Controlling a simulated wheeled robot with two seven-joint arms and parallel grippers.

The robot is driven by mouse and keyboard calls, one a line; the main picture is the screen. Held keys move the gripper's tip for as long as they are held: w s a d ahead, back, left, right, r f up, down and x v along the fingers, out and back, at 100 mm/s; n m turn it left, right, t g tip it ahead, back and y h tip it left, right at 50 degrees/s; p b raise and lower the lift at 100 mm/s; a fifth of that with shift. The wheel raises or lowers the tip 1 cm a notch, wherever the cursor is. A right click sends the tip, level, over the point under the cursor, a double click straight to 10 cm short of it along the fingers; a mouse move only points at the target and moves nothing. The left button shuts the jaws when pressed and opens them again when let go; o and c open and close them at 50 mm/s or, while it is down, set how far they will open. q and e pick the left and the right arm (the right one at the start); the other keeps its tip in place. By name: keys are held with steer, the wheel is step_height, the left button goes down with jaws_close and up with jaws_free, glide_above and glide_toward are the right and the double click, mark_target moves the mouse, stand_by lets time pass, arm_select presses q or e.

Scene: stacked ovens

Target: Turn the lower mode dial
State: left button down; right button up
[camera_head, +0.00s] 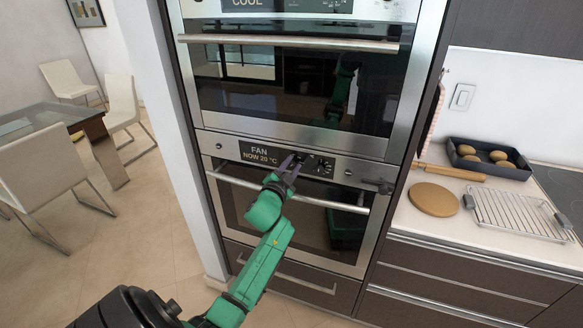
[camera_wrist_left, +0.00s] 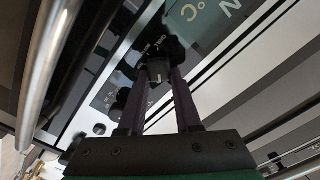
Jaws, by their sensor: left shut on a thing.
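The lower oven's control panel (camera_head: 230,148) has a display reading "FAN NOW 20 °C". My left gripper (camera_head: 290,164) is at this panel, just right of the display. In the left wrist view its two fingers (camera_wrist_left: 160,88) are shut on the dark lower mode dial (camera_wrist_left: 158,70), one finger on each side. Small word labels, partly legible, ring the dial. The fingers hide most of the dial in the head view. A second dial (camera_head: 324,166) sits to the right on the same panel, apart from the gripper. My right gripper is not in view.
The lower oven door handle (camera_head: 335,205) runs below the panel, under my left arm. The closed upper oven (camera_head: 290,85) is above. At right, a counter holds a tray (camera_head: 467,165), round board (camera_head: 434,200) and wire rack (camera_head: 515,213). Chairs and a table stand at left.

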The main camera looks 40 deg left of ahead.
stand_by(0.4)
arm_select(q)
steer(key=c, duration=0.6)
jaws_free()
steer(key=b+v, duration=0.2)
steer(key=v, duration=1.2)
steer(key=shift+s+b, duration=0.25)
steer(key=shift+b, duration=0.1)
steer(key=shift+d, duration=0.15)
